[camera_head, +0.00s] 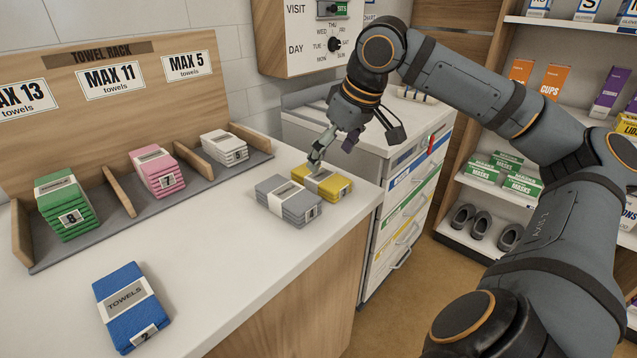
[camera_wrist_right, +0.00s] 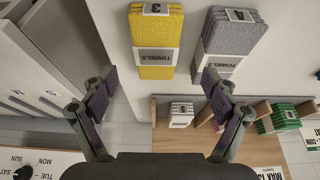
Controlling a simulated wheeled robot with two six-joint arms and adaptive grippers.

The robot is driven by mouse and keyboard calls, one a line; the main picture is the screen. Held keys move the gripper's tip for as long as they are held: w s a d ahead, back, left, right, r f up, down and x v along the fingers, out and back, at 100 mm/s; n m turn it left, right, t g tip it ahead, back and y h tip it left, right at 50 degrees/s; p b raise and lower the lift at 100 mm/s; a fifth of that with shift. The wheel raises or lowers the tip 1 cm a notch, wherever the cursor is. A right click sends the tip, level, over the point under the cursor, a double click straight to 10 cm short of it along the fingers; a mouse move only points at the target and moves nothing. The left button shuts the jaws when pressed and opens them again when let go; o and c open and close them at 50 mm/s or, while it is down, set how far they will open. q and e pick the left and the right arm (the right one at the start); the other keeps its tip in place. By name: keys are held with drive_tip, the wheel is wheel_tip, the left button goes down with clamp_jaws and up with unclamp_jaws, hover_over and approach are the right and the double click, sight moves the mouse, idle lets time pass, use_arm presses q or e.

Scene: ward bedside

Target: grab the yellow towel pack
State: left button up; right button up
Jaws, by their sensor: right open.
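The yellow towel pack (camera_head: 329,185) lies on the white counter near its right end, with a white paper band around it. A grey towel pack (camera_head: 287,203) lies close beside it on the left. My right gripper (camera_head: 333,150) is above and just behind the yellow pack. In the right wrist view, the yellow pack (camera_wrist_right: 157,38) is at the top, marked 3, and the grey pack (camera_wrist_right: 233,42) is to its right. There my right gripper (camera_wrist_right: 158,88) is open and empty, with the yellow pack beyond its fingertips. My left gripper is not in view.
A blue towel pack (camera_head: 127,308) lies on the counter's front left. The wooden towel rack (camera_head: 118,215) holds green (camera_head: 66,205), pink (camera_head: 157,170) and white (camera_head: 224,147) packs. A drawer cabinet (camera_head: 405,195) stands right of the counter. The counter's middle is clear.

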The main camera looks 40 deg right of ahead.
sight(321, 175)
drive_tip(key=shift+x, duration=0.95)
drive_tip(key=x, duration=0.5)
drive_tip(key=shift+w+d+b, duration=0.25)
drive_tip(key=shift+b, duration=0.1)
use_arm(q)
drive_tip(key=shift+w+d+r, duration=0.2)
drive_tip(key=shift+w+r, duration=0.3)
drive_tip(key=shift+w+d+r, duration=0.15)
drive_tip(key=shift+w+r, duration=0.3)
use_arm(e)
drive_tip(key=shift+s+r, duration=0.1)
drive_tip(key=c, duration=1.3)
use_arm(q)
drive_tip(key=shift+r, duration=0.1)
use_arm(e)
drive_tip(key=shift+r, duration=0.1)
